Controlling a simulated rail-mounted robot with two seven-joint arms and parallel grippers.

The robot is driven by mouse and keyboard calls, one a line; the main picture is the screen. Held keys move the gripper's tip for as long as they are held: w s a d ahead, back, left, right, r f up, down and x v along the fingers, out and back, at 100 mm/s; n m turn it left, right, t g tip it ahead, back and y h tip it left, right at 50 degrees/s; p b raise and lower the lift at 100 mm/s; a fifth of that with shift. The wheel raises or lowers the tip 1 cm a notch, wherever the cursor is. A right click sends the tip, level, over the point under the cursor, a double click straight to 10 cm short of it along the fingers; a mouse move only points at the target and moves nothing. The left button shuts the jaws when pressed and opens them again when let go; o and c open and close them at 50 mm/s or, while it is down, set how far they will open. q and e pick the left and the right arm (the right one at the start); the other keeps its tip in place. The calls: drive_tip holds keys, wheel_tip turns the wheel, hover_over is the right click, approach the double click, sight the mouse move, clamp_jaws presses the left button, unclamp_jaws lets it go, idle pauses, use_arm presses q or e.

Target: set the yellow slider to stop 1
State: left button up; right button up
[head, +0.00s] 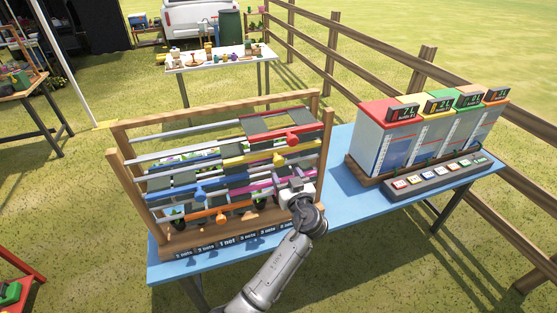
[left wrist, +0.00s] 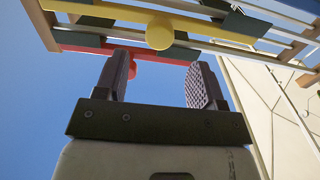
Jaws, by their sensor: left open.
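The yellow slider (head: 247,158) is a bar with a round knob (head: 279,160), right of the middle on a rail of the wooden frame (head: 115,165). In the left wrist view the yellow knob (left wrist: 160,31) shows just past the fingertips, between their lines. My left gripper (head: 296,184) is open and empty, in front of the frame's lower right, below the yellow knob. In the left wrist view its two dark fingers (left wrist: 160,78) stand apart with nothing between them. Labels (head: 228,243) run along the frame's lower edge; most are too small to read surely. My right gripper is not in view.
A red slider knob (head: 292,138) is above and close to the yellow one. Blue (head: 200,193) and orange (head: 220,217) knobs are lower left. A box with colored tops (head: 400,150) stands right on the blue table (head: 345,205). A wooden fence (head: 375,70) runs behind.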

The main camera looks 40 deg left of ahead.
sight(280, 164)
use_arm(q)
drive_tip(key=p+x, duration=0.1)
drive_tip(key=x, duration=0.6)
drive_tip(key=shift+w+a, duration=0.15)
drive_tip(key=shift+a, duration=0.1)
drive_tip(key=shift+c, duration=0.4)
clamp_jaws()
